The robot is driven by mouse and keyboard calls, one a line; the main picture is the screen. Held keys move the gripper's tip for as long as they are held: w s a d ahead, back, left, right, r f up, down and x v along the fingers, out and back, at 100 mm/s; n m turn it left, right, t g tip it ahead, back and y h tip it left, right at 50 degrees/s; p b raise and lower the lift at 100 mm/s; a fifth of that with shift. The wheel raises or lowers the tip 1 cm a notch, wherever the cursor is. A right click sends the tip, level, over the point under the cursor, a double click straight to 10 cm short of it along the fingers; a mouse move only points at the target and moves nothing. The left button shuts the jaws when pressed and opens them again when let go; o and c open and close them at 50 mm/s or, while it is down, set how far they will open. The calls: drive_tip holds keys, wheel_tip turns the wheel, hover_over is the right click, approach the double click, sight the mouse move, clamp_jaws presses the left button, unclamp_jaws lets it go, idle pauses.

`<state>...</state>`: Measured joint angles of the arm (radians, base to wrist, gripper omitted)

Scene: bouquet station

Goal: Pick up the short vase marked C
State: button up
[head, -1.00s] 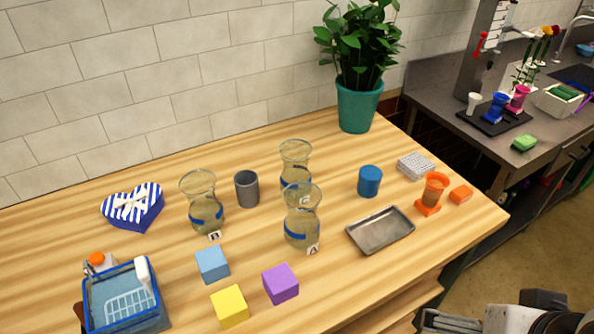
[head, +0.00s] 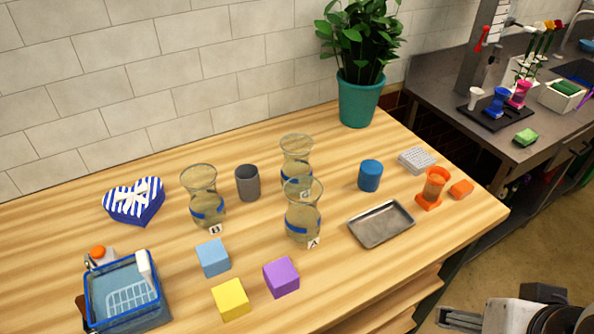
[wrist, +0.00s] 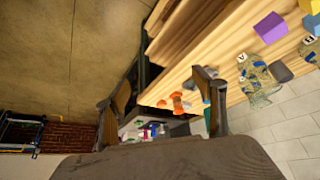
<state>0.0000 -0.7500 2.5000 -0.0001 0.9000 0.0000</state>
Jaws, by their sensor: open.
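Three clear glass vases with blue bands stand upright on the wooden table. In the head view, the vase whose tag looks like C (head: 296,150) is the back one, partly hidden by the vase marked A (head: 303,220) in front of it. The vase marked B (head: 199,184) stands to the left. My gripper (wrist: 163,86) is open and empty in the wrist view, with the vases off to its right. I cannot tell the C vase apart there. In the head view, part of my arm shows at the bottom right, away from the vases.
Near the C vase are a grey cup (head: 247,183) and a blue cylinder (head: 370,175). A metal tray (head: 381,224) lies front right. Yellow (head: 230,299), purple (head: 281,277) and light blue (head: 213,257) cubes sit in front. A potted plant (head: 358,98) stands behind.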

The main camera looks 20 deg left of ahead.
drive_tip(key=shift+w, duration=0.15)
drive_tip(key=w+d+r+n+t+h, duration=0.1)
drive_tip(key=w+r+t, duration=0.1)
drive_tip(key=w, duration=0.7)
drive_tip(key=w+d+r+n+t, duration=0.1)
drive_tip(key=w+r+t, duration=0.1)
drive_tip(key=w, duration=0.6)
drive_tip(key=w+a+n+t+y, duration=0.2)
drive_tip(key=w+a, duration=0.3)
drive_tip(key=w, duration=0.4)
drive_tip(key=w+a+n+t+y, duration=0.1)
drive_tip(key=w+a+n+y, duration=0.3)
drive_tip(key=w, duration=0.5)
drive_tip(key=w+a+f+n+g+y, duration=0.1)
drive_tip(key=a+f+n+y, duration=0.15)
drive_tip(key=a, duration=0.45)
drive_tip(key=w+a+f+n+g+y, duration=0.1)
drive_tip(key=a+f+y, duration=0.3)
drive_tip(key=a, duration=0.2)
drive_tip(key=s+a+f+n+g+y, duration=0.2)
drive_tip(key=s+a+f+g+y, duration=0.1)
drive_tip(key=s+a+f+y, duration=0.1)
drive_tip(key=shift+s+a+g+y, duration=0.35)
drive_tip(key=shift+a+y, duration=0.2)
drive_tip(key=shift+a, duration=0.65)
